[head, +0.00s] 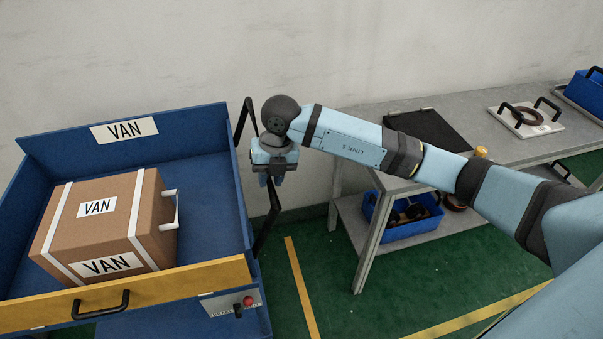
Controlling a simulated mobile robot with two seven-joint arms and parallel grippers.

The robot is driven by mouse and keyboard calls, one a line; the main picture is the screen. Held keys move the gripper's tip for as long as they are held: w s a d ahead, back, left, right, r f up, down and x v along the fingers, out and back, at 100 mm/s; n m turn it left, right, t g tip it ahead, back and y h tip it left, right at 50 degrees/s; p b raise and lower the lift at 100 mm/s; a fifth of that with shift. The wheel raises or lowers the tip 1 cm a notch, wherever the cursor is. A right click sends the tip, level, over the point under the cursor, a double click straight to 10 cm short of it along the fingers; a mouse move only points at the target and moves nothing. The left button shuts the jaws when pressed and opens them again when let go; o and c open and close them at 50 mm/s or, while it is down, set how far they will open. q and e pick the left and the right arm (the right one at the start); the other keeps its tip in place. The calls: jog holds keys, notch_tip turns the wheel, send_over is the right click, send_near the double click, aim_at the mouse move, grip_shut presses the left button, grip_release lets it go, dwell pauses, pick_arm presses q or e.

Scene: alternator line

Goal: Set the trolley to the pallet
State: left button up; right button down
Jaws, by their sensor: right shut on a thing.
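The blue trolley (205,190) stands at the left, with a VAN label on its back wall and a yellow front edge (180,287). A brown carton (97,232) with white straps and VAN labels sits inside it. A black handle bar (266,232) rises on the trolley's right side. My right gripper (272,180) points down and is shut on this handle; the gripper hides the gripped part. My left gripper is not in view. I see no pallet in this view.
A grey workbench (370,120) stands right of the trolley, with a black mat (428,130), a white plate with black handles (525,120) and a blue bin (402,222) on its lower shelf. Green floor with yellow lines (300,285) lies between. A wall stands behind.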

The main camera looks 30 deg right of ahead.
jog(key=a, duration=0.2)
jog(key=w+a, duration=0.1)
jog(key=a, duration=0.4)
jog(key=shift+w+a+b, duration=0.1)
jog(key=shift+w+b, duration=0.25)
jog(key=shift+w+a, duration=0.2)
jog(key=shift+a, duration=0.7)
jog(key=c, duration=1.2)
grip_release()
jog(key=shift+r, duration=0.1)
jog(key=shift+o, duration=1.4)
jog(key=shift+w+a, duration=0.1)
jog(key=shift+a, duration=0.1)
jog(key=shift+d, duration=0.1)
